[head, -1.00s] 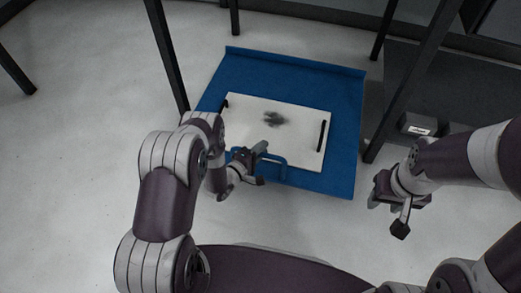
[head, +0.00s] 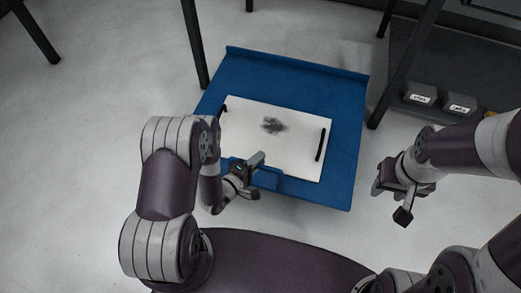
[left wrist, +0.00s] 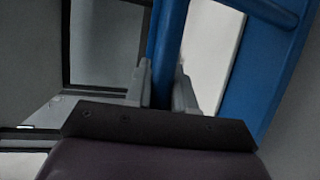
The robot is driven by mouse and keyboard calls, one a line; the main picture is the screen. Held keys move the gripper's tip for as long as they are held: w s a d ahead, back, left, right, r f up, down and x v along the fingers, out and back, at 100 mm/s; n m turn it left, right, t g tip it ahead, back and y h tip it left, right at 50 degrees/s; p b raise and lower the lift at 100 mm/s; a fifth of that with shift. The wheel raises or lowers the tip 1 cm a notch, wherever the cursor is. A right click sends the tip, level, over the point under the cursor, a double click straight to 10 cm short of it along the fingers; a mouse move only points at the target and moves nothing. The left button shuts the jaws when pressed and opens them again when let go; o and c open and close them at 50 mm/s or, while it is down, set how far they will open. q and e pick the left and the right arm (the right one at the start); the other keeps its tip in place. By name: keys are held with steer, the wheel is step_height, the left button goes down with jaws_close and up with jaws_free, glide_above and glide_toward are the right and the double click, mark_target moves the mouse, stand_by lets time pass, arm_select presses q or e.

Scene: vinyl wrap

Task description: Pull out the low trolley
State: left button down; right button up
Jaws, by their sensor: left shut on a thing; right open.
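The low trolley (head: 339,150) is a blue flat platform with a raised far edge, low over the floor in front of me in the head view. A white panel (head: 295,150) with a dark smudge and two black side handles lies on it. The trolley's blue handle (head: 267,180) is at its near edge. My left gripper (head: 251,176) is shut on this handle; the left wrist view shows a blue bar (left wrist: 165,50) between its fingers (left wrist: 162,85). My right gripper (head: 393,203) is open and empty, to the right of the trolley.
Dark table legs (head: 194,45) stand behind and beside the trolley, with one (head: 403,65) close to its right edge. A dark low shelf (head: 440,50) with labelled boxes (head: 420,95) is at the right. Pale floor is clear at the left.

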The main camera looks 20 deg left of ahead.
arm_select(q)
steer(key=shift+s, duration=0.7)
steer(key=c, duration=1.1)
jaws_free()
steer(key=shift+o, duration=0.2)
steer(key=p+v, duration=0.4)
steer(key=v, duration=0.8)
steer(key=shift+s+a, duration=0.15)
steer(key=shift+s, duration=0.2)
steer(key=shift+r, duration=0.1)
